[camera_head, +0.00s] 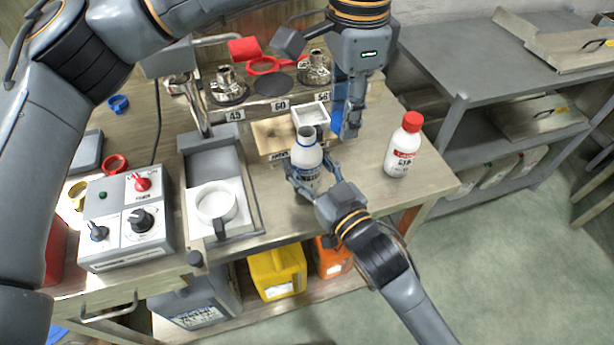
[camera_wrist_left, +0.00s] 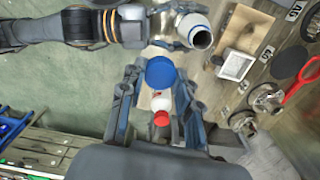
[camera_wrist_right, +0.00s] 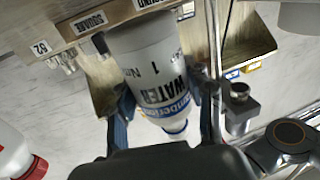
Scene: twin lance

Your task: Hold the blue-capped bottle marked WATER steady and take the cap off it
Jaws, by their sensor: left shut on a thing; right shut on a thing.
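The white bottle marked WATER (camera_head: 306,155) stands upright near the front edge of the bench, its neck bare and mouth open. My right gripper (camera_head: 304,178) is shut around its body. In the right wrist view the bottle (camera_wrist_right: 153,75) fills the space between the fingers, with the WATER lettering visible. My left gripper (camera_head: 350,130) is up and to the right of the bottle, apart from it. In the left wrist view the blue cap (camera_wrist_left: 161,72) is between its fingers, and the open bottle mouth (camera_wrist_left: 201,38) shows beyond the cap.
A red-capped white bottle (camera_head: 404,146) stands on the bench to the right. A tray with a white ring-shaped dish (camera_head: 215,204) and a control box (camera_head: 128,215) are left. A small white square dish (camera_head: 311,115) and metal fittings (camera_head: 228,84) lie behind. Bench is clear around the red-capped bottle.

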